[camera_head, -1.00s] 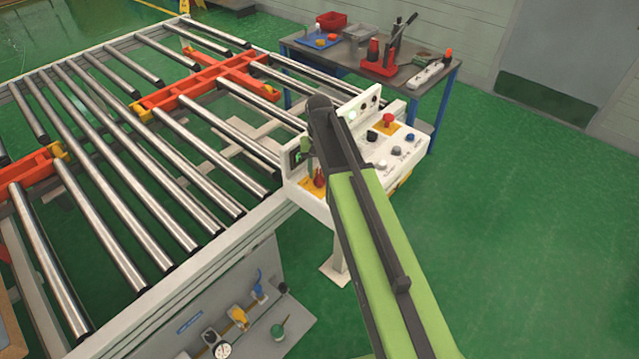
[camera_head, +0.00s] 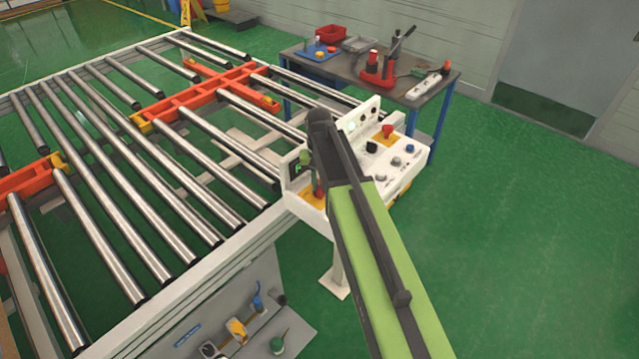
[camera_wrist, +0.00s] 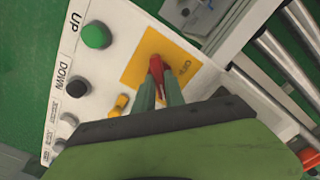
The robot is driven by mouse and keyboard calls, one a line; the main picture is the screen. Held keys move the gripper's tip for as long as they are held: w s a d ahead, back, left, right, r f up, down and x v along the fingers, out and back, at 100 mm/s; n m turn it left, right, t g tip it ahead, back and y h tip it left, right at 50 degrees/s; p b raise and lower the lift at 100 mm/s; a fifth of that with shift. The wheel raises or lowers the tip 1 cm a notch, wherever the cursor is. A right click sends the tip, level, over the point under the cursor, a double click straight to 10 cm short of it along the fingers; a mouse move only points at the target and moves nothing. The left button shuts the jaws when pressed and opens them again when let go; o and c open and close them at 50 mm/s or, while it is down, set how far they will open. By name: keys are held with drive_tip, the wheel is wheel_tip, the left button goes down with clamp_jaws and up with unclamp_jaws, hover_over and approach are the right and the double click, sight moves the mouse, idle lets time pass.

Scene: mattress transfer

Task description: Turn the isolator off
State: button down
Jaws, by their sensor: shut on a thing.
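The isolator is a red handle (camera_wrist: 156,67) on a yellow plate (camera_wrist: 137,70) at one end of the white control panel (camera_head: 362,150). A dark label that seems to read OFF lies right of the handle in the wrist view. My gripper (camera_wrist: 158,84) is shut on the red handle, with one greenish finger on each side of it. In the head view my gripper (camera_head: 312,178) reaches down to the panel's near left end. There my arm hides part of the panel, and the handle's angle is hard to judge.
A green button (camera_wrist: 96,35), a black button (camera_wrist: 78,88) and a small yellow knob (camera_wrist: 119,104) sit near the handle. A red mushroom button (camera_head: 387,130) stands farther along the panel. A roller conveyor (camera_head: 150,272) lies left; a tool table (camera_head: 440,87) stands behind.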

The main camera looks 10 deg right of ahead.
drive_tip(key=shift+n, duration=0.3)
drive_tip(key=n, duration=0.8)
drive_tip(key=shift+n, duration=0.3)
drive_tip(key=n, duration=0.4)
drive_tip(key=shift+n, duration=2.2)
drive_tip(key=shift+d, duration=0.1)
drive_tip(key=c, duration=1.4)
unclamp_jaws()
